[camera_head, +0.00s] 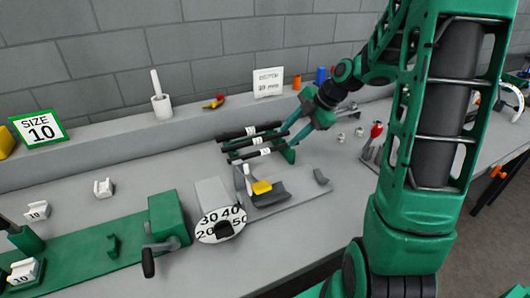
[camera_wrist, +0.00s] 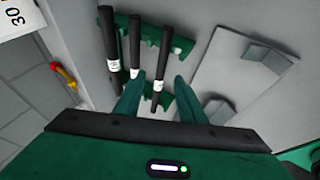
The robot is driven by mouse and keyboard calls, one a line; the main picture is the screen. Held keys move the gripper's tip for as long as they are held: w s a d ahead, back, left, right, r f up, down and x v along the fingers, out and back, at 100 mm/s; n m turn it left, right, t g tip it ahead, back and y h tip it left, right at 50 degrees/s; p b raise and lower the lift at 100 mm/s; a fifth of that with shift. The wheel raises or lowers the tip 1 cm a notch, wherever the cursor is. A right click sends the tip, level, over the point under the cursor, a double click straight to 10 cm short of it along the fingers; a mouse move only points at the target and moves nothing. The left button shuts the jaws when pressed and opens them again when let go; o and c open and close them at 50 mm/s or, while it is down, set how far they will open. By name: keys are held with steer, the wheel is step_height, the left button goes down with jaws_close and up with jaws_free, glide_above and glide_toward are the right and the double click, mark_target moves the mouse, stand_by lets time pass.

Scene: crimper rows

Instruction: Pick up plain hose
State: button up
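Three black hoses with white labels lie side by side on a green rack (camera_wrist: 182,46). The labels are too small to read, so I cannot tell which hose is the plain one. In the wrist view they are the left hose (camera_wrist: 108,35), the middle hose (camera_wrist: 135,35) and the right hose (camera_wrist: 165,45). In the head view the nearest hose is (camera_head: 274,150). My gripper (camera_wrist: 158,84) is open and empty. Its fingers appear on either side of the right hose's lower end in the wrist view; I cannot tell how far above it they are.
A crimper with a numbered dial (camera_head: 208,238) stands in front of the rack on the grey bench. A white sign (camera_head: 268,82), a red-and-yellow tool (camera_head: 214,102) and a white holder (camera_head: 162,105) stand on the back ledge. Small metal fittings (camera_head: 341,137) lie right of the rack.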

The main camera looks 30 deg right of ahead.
mark_target(281, 146)
steer(key=shift+d+f+x, duration=0.1)
steer(key=shift+d+x, duration=0.1)
steer(key=shift+x, duration=1.2)
steer(key=shift+d+f+x, duration=0.1)
steer(key=shift+d+x, duration=0.1)
steer(key=shift+x, duration=1.25)
steer(key=shift+c, duration=0.2)
jaws_close()
